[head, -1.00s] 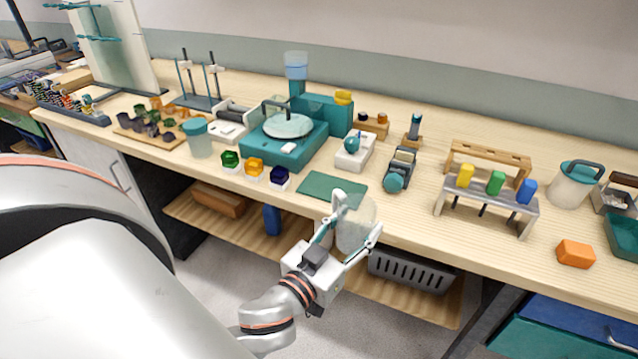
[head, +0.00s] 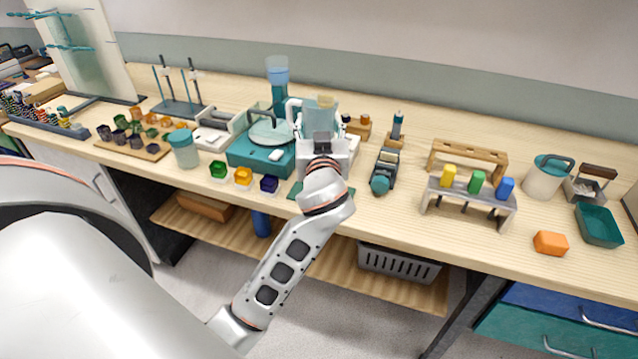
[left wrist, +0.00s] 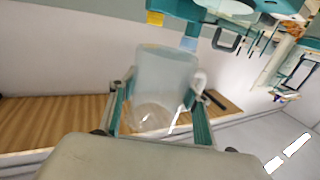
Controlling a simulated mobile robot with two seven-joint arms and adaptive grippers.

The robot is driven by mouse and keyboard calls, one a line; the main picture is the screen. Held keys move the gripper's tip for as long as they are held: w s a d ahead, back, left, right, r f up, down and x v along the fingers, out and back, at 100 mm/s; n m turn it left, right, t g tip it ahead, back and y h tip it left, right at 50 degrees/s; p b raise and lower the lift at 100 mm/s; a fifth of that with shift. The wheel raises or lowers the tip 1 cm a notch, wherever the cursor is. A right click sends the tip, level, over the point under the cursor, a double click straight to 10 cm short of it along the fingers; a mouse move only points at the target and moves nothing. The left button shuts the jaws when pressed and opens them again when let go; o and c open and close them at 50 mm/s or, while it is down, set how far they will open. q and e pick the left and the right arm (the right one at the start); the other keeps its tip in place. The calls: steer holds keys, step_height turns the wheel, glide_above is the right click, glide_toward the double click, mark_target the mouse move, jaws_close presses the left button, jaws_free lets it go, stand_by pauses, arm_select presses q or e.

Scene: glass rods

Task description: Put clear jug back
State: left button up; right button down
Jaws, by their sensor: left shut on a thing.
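My left gripper (head: 318,118) is shut on the clear jug (head: 320,108). In the head view the jug shows as a pale see-through shape in front of the teal machine (head: 262,152), mostly behind the gripper. In the left wrist view the jug (left wrist: 163,78) sits between the two fingers (left wrist: 160,105), with a pale handle on its right side. I cannot tell whether its base touches anything. The dark green mat (head: 296,190) lies at the bench's front edge, partly hidden under my arm. My right gripper is not in view.
Coloured cubes (head: 243,177) stand left of my wrist. A teal-ended device (head: 383,175) stands close on its right. A wooden block with small pegs (head: 358,126) is behind right.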

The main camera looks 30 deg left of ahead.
arm_select(q)
step_height(320, 180, down, 17)
steer(key=shift+r+b, duration=0.2)
steer(key=shift+b, duration=0.2)
steer(key=shift+f, duration=0.15)
steer(key=o, duration=1.2)
steer(key=shift+o, duration=0.2)
steer(key=shift+s, duration=0.1)
steer(key=b+v, duration=0.2)
steer(key=v, duration=1)
steer(key=shift+r, duration=0.2)
